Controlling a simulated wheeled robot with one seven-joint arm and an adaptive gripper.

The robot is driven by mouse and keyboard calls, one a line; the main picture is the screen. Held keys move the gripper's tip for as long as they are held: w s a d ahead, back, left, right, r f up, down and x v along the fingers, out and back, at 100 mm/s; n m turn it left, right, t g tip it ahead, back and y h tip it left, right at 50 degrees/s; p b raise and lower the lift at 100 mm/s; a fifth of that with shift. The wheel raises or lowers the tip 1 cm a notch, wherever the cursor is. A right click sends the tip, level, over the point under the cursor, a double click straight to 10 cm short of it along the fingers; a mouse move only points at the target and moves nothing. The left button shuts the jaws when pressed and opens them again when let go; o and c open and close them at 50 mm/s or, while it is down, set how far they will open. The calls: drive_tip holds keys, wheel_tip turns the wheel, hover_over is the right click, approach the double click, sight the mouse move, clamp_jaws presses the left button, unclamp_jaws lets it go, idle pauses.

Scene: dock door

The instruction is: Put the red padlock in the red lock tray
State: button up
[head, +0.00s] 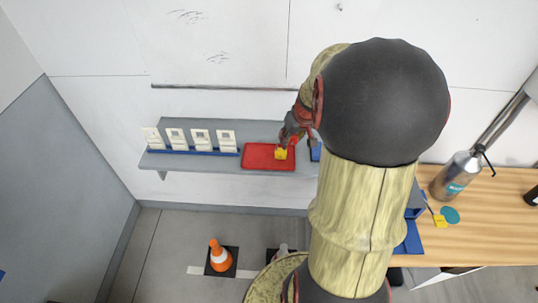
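The red lock tray (256,158) lies on the grey wall shelf, right of a row of white cards. My gripper (288,144) reaches down over the tray's right part, its fingers small and partly covered by my wrist. A small yellow piece (280,154) shows just below the fingers, over the tray; I cannot tell whether it is held or lying in the tray. A bit of red shows beside the fingers, but I cannot tell whether it is the red padlock or part of my gripper. No padlock is clearly visible elsewhere.
Several white cards stand in a blue-edged rack (196,152) on the shelf (225,126). A blue item (315,152) is right of the tray. A wooden bench (480,235) at right holds a bottle (455,177).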

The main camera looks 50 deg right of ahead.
drive_tip(key=shift+s+d+r, duration=0.15)
drive_tip(key=shift+s+d, duration=0.1)
drive_tip(key=w+a+f, duration=0.3)
drive_tip(key=w+f, duration=0.1)
drive_tip(key=w, duration=0.3)
approach(257, 154)
drive_tip(key=shift+w+d+f, duration=0.5)
drive_tip(key=shift+d+f, duration=0.1)
drive_tip(key=shift+d, duration=0.05)
drive_tip(key=shift+w+a+f, duration=0.15)
drive_tip(key=shift+w+f, duration=0.1)
drive_tip(key=shift+f, duration=0.15)
drive_tip(key=shift+w+f+b, duration=0.2)
drive_tip(key=shift+f+b, duration=0.1)
drive_tip(key=shift+f, duration=1.35)
drive_tip(key=shift+f, duration=0.1)
drive_tip(key=o, duration=1.2)
